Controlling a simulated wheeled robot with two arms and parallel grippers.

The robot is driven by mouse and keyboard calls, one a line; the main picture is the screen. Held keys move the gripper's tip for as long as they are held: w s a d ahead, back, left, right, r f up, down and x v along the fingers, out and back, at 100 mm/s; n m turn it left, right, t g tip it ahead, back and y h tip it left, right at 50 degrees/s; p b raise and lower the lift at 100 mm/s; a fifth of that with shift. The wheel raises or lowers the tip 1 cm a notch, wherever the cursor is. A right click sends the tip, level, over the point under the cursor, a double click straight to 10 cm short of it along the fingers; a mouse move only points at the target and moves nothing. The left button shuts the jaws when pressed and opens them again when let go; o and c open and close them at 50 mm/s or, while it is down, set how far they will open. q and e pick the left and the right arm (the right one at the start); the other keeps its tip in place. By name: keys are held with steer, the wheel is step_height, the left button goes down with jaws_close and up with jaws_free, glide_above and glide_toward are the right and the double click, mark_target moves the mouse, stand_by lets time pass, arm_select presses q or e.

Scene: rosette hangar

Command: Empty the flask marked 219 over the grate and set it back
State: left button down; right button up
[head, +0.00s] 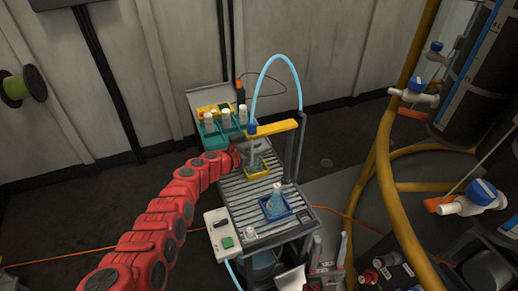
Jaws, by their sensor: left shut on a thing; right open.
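A slatted metal grate (237,193) tops a small stand in the middle of the view. My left gripper (244,155) reaches in from the left and is shut on a clear flask (254,162) at the yellow tray (258,174). Whether that flask touches the tray is too small to tell. A second flask (275,205), with pale blue contents, stands upright in the blue tray (288,213) nearer me. No marking 219 is readable on either flask.
White-capped bottles (226,117) stand in a teal rack behind. A control box (219,234) is at the grate's left edge. Yellow pipes (384,170) and valves crowd the right.

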arm_select(q)
steer(key=shift+f, duration=0.15)
steer(key=shift+f+b, duration=0.25)
steer(key=shift+b, duration=0.05)
steer(key=shift+f, duration=0.1)
steer(key=shift+f+b, duration=0.2)
steer(key=shift+b, duration=0.1)
jaws_free()
stand_by(0.6)
